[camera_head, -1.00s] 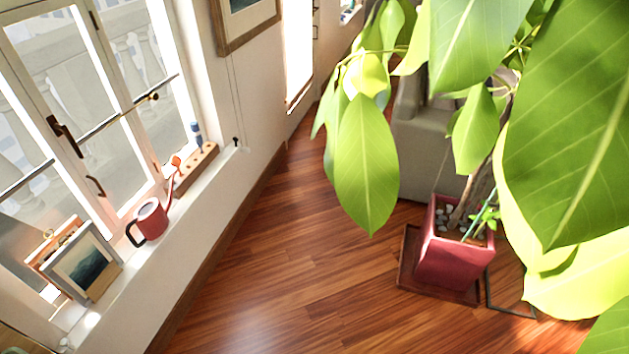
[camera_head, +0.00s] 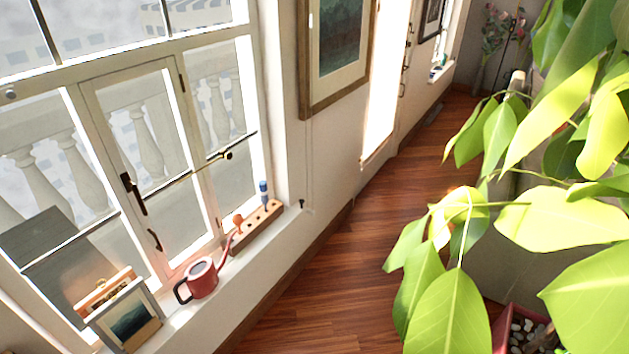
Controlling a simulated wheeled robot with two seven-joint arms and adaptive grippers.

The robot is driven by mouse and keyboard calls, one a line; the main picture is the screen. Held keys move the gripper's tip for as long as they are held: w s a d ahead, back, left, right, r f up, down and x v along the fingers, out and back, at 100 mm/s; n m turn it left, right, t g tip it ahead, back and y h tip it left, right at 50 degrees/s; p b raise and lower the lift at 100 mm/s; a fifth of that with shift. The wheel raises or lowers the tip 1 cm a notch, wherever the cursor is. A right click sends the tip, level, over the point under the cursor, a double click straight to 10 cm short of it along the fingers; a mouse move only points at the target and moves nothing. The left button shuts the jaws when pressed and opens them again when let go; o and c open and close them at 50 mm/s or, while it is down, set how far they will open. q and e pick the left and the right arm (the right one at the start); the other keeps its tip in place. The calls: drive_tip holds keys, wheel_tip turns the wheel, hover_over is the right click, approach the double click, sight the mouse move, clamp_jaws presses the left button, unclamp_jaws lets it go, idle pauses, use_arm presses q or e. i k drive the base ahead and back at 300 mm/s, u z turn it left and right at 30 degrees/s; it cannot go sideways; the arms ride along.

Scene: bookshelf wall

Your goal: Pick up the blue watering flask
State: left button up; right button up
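A small blue object (camera_head: 263,189), which looks like the flask, stands upright at the far end of a wooden block with holes (camera_head: 258,226) on the window sill. It is small in view and its details are hard to tell. A red watering can (camera_head: 202,279) with a black handle stands on the same sill, nearer to me. Its long spout rises toward the block and ends in an orange-red head. Neither of my grippers shows in this view.
Framed pictures (camera_head: 127,317) lean on the sill at the lower left, below the window (camera_head: 150,170). A large leafy plant (camera_head: 540,220) fills the right side, above a red pot (camera_head: 510,335). The wooden floor (camera_head: 340,270) between wall and plant is clear.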

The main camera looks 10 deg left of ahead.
sight(262, 183)
drive_tip(key=z, duration=0.05)
drive_tip(key=i, duration=0.9)
drive_tip(key=u, duration=0.15)
